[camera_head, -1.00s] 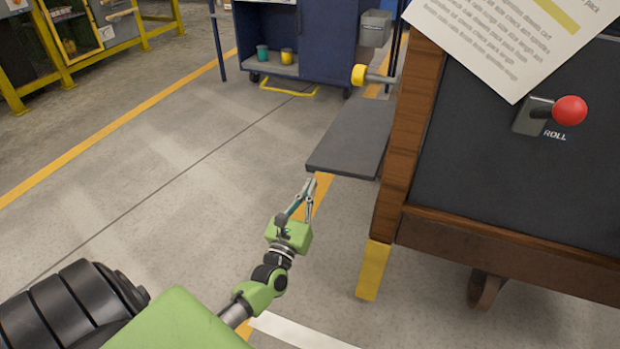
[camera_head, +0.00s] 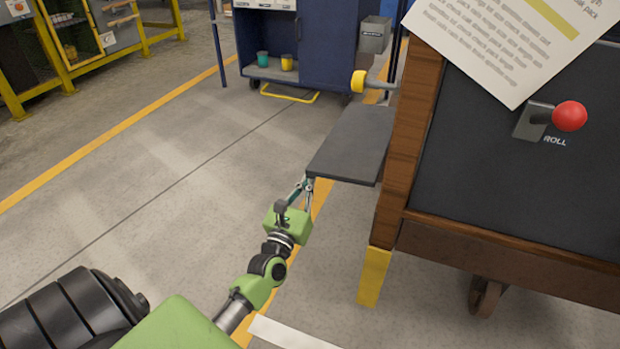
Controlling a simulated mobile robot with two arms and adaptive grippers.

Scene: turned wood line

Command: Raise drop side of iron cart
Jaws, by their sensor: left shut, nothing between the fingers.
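The drop side (camera_head: 352,146) is a flat dark grey flap. It sticks out about level from the left side of the wood-framed cart (camera_head: 408,135), which has a dark front panel. My left gripper (camera_head: 308,183) is shut and empty. Its fingertips are at the near left corner of the flap, and the tips seem to pass just under its edge. I cannot tell whether they touch it. My right gripper is not in view.
A red-knobbed lever (camera_head: 569,116) and a paper sheet (camera_head: 510,40) are on the cart front. A yellow-ended handle (camera_head: 359,81) shows beyond the flap. A blue cabinet (camera_head: 325,40) stands behind. The floor to the left is clear.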

